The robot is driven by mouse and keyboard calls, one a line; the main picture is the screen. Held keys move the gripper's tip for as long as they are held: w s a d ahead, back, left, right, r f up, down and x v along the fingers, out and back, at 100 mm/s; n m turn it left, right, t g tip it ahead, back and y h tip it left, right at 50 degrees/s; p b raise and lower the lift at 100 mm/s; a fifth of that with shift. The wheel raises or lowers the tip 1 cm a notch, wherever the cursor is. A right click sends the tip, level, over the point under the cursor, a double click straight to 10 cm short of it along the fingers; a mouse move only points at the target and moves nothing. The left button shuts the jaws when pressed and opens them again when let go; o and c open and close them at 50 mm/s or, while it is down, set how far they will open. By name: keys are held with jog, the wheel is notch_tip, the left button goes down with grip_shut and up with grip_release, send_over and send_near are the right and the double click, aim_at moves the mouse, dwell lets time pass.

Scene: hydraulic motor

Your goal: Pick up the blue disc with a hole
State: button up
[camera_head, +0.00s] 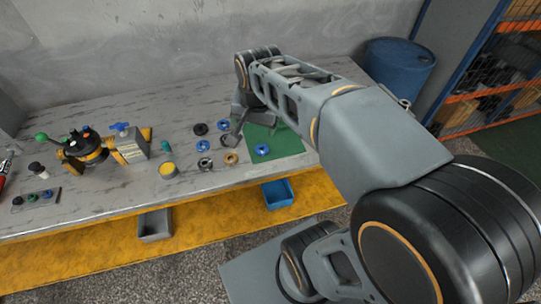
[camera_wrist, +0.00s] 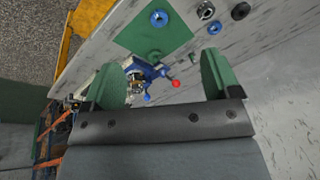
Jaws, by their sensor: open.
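Several blue discs lie on the workbench. One blue disc with a hole (camera_head: 262,150) lies on the green mat (camera_head: 290,146); the wrist view also shows a blue disc (camera_wrist: 159,18) on the mat. Two more blue discs, one at the back (camera_head: 224,125) and one nearer the front (camera_head: 203,145), lie left of the mat in the head view. The wrist view shows a blue disc (camera_wrist: 214,27) off the mat. My gripper (camera_wrist: 162,64) is open and empty, its green fingers wide apart with no disc between them. In the head view it is small, near the mat's left edge.
A black ring (camera_head: 200,128), a dark ring (camera_head: 205,163) and a tan ring (camera_head: 231,158) lie close to the discs. A motor assembly (camera_head: 85,148) and yellow cup (camera_head: 168,169) stand left. A blue device with a red ball (camera_wrist: 150,76) shows beyond my fingers in the wrist view.

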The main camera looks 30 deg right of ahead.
jog(key=w+d+f+m+g+b, duration=0.2)
jog(key=w+d+f+m+b, duration=0.3)
jog(key=w+f+m, duration=0.45)
jog(key=m+g+b, duration=0.1)
jog(key=m+b, duration=0.4)
jog(key=m, duration=0.3)
send_over(261, 151)
notch_tip(261, 151, down, 14)
jog(key=shift+s+r, duration=0.1)
jog(key=shift+r, duration=0.15)
jog(key=shift+f+b, duration=0.4)
jog(key=shift+f, duration=2.85)
jog(key=shift+c, duration=0.2)
jog(key=c, duration=1.1)
jog(key=shift+r, duration=0.1)
